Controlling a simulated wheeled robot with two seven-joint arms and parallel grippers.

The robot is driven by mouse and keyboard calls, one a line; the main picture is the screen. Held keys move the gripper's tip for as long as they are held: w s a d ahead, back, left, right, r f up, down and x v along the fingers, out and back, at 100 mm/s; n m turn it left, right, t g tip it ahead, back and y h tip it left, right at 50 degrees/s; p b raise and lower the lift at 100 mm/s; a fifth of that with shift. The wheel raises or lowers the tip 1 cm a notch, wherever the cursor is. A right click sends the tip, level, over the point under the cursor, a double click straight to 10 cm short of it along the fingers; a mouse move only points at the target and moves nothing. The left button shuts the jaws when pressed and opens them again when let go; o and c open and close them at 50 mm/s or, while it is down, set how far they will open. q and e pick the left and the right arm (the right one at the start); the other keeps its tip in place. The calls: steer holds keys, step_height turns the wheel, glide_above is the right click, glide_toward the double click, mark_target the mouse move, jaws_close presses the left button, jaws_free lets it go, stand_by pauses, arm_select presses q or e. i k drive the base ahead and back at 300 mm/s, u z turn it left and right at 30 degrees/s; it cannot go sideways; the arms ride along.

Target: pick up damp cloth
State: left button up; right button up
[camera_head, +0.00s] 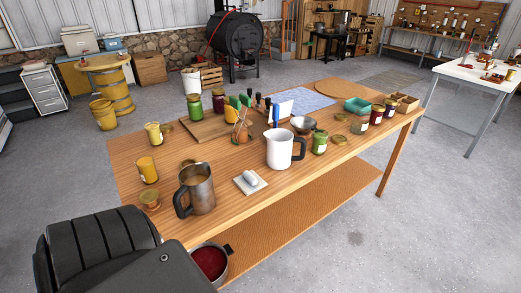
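No cloth is labelled. A small white piece (250,179), perhaps a folded or rolled cloth, lies on a flat pale square (242,186) near the front edge of the wooden table (225,230). It sits between a metal pitcher (202,188) and a white jug (279,150). A pale blue patterned cloth or mat (304,99) lies flat at the table's back. I cannot tell for certain which is the damp cloth. Neither gripper shows in the view.
Several jars stand on the table, including a yellow one (147,170) and a green one (319,144). A cutting board (200,128) lies at the back left. A pot of red stuff (209,262) is below the front edge. Open floor (400,235) lies to the right.

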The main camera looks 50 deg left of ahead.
mark_target(249, 182)
steer(key=i, duration=3.35)
steer(key=u, duration=3.7)
